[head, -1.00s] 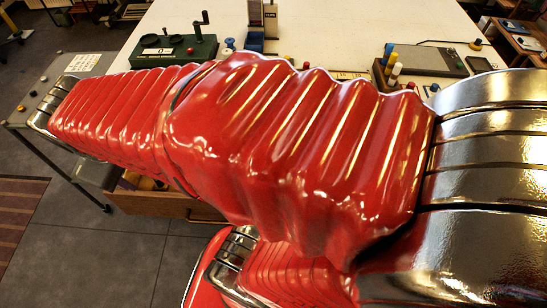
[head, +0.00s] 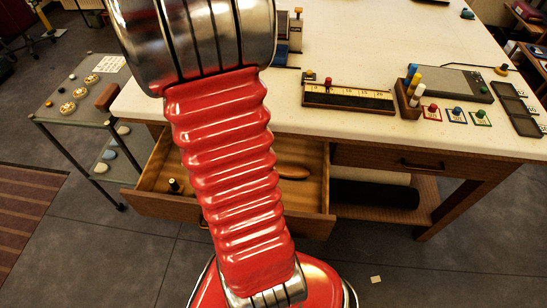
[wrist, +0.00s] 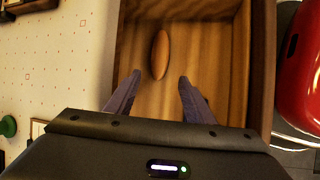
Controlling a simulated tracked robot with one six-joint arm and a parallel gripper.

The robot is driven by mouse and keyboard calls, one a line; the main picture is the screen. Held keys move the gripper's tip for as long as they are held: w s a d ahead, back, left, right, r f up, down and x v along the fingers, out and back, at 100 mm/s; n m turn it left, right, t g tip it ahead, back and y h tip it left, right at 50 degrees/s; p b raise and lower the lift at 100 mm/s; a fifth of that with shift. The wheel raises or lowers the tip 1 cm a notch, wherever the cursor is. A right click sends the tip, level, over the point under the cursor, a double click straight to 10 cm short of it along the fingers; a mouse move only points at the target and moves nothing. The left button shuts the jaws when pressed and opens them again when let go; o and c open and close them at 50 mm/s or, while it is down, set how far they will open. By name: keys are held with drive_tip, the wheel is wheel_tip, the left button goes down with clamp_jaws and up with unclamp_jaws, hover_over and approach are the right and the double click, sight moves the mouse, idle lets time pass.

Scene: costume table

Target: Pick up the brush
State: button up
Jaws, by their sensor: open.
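A brown wooden oval (wrist: 160,54), which looks like the back of the brush, lies in the open wooden drawer (wrist: 228,72). Its bristles do not show. In the head view the brown oval (head: 293,172) lies in the right half of the drawer (head: 277,216), partly beside my red arm. My gripper (wrist: 160,76) is open and empty, its two grey fingers pointing into the drawer. In the wrist view the oval is just beyond the fingertips, roughly between them, apart from both. The gripper is hidden in the head view.
A small dark upright piece (head: 174,186) stands in the drawer's left part. The white table (head: 350,50) above carries a ruler-like board (head: 347,96), a marker holder (head: 409,98) and coloured knobs. A grey cart (head: 80,112) stands at left. The drawer walls enclose the oval.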

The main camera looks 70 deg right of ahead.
drive_tip(key=shift+s+d+f, duration=0.35)
drive_tip(key=shift+s+f, duration=0.05)
drive_tip(key=shift+s, duration=0.2)
hover_over(288, 170)
drive_tip(key=w+a, duration=0.2)
drive_tip(key=w, duration=0.1)
drive_tip(key=shift+s+d+f, duration=0.1)
drive_tip(key=shift+d+f, duration=0.05)
drive_tip(key=shift+f, duration=1.7)
drive_tip(key=shift+s+d+f, duration=0.1)
drive_tip(key=shift+f, duration=1.75)
drive_tip(key=shift+s+f, duration=0.1)
drive_tip(key=shift+x, duration=2.45)
drive_tip(key=shift+c, duration=0.3)
drive_tip(key=c, duration=0.8)
